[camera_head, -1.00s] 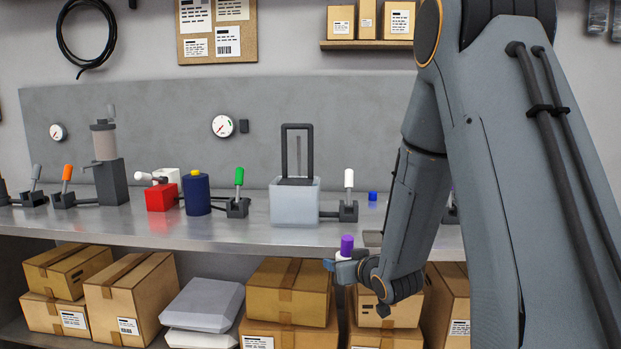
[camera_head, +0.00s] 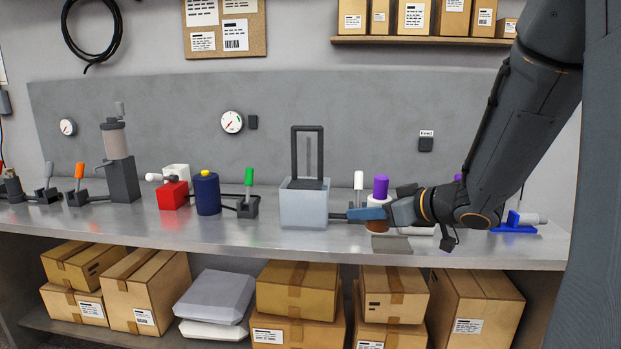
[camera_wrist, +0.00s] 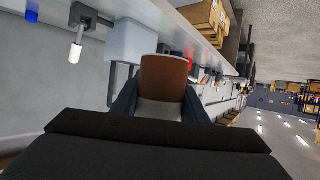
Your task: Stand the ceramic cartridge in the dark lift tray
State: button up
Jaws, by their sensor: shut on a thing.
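The cartridge (camera_head: 381,187) is upright, with a purple top, a white body and a brown lower end. My gripper (camera_head: 374,213) is shut around its middle, just above the bench's front part. In the wrist view the cartridge's brown end (camera_wrist: 164,77) shows between the two fingers of my gripper (camera_wrist: 160,100). The dark lift tray (camera_head: 306,184) shows as a dark plate at the top of a pale translucent box (camera_head: 304,208), under a tall dark frame. The cartridge is right of this box, apart from it. The box also shows in the wrist view (camera_wrist: 130,42).
A white-handled lever (camera_head: 359,181) stands between the box and the cartridge. A flat grey block (camera_head: 391,244) lies at the bench's front edge. A blue holder (camera_head: 513,222) is at right. A green-handled lever (camera_head: 249,181) and a blue cylinder (camera_head: 207,194) stand left of the box.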

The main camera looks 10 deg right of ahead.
aim_at(305, 185)
jog(key=i, duration=0.85)
jog(key=u, duration=0.05)
